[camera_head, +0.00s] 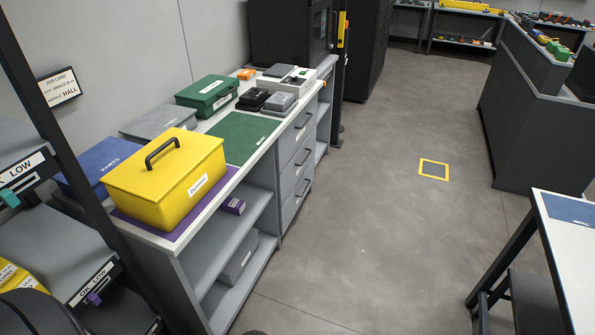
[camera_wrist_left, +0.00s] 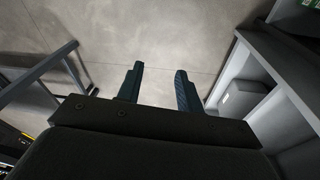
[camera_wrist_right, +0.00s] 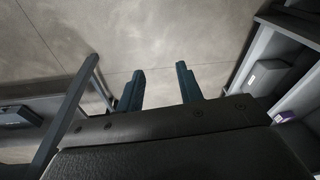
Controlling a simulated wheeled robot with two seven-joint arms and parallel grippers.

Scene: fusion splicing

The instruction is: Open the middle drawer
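The grey drawer unit is part of the workbench along the wall in the head view. Its middle drawer (camera_head: 296,165) is shut, with a dark bar handle on its front. A top drawer (camera_head: 302,127) and a bottom drawer (camera_head: 296,200) sit above and below it, also shut. My left gripper (camera_wrist_left: 160,85) is open and empty over bare floor, well apart from the drawers. My right gripper (camera_wrist_right: 160,88) is also open and empty over the floor. Neither gripper shows clearly in the head view, and the middle drawer is not visible in the wrist views.
A yellow toolbox (camera_head: 165,180), green mat (camera_head: 240,137) and green box (camera_head: 207,95) are on the bench. Open shelves (camera_head: 225,230) hold a grey box left of the drawers. The floor (camera_head: 380,200) before the drawers is clear. A white-topped table (camera_head: 570,260) stands at right.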

